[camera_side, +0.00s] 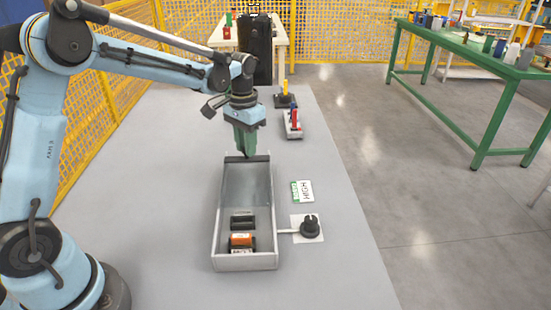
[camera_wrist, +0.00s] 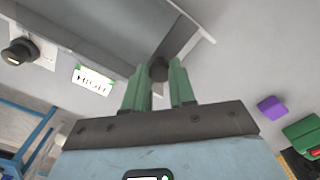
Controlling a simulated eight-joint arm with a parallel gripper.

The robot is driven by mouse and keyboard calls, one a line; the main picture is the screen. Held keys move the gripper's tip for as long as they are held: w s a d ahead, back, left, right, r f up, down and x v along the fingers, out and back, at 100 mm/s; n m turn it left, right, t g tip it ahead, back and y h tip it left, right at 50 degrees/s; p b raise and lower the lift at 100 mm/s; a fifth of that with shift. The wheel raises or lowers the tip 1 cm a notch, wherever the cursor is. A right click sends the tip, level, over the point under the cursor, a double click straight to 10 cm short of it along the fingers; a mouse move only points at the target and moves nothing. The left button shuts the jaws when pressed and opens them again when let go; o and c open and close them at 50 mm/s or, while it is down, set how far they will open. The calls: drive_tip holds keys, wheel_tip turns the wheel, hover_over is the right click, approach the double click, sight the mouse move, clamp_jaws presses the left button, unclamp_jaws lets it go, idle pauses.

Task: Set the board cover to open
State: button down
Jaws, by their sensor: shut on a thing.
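A long grey open-topped box (camera_side: 217,230) lies on the table in the side view, with a black block (camera_side: 242,222) and an orange block (camera_side: 241,240) inside at its near end. The board cover is hard to tell apart from the box; a dark strip (camera_side: 262,158) lies across the far end. My gripper (camera_side: 246,156) points down at that far end. In the wrist view, the green fingers of my gripper (camera_wrist: 158,80) are shut on a small dark knob (camera_wrist: 158,70), which appears to belong to the cover. The fingers hide how it joins the panel.
Right of the box are a black dial (camera_side: 310,226) on a white plate and a card reading HIGH (camera_side: 303,191). Beyond stand a small tray with red and blue parts (camera_side: 293,124), a yellow lever (camera_side: 285,88) and a black tower (camera_side: 257,50). The table left of the box is clear.

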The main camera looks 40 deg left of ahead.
drive_tip(key=shift+w+a, duration=1.35)
drive_tip(key=shift+a, duration=0.05)
drive_tip(key=c, duration=0.9)
unclamp_jaws()
drive_tip(key=shift+d, duration=0.1)
wheel_tip(320, 180, up, 12)
drive_tip(key=shift+r, duration=0.1)
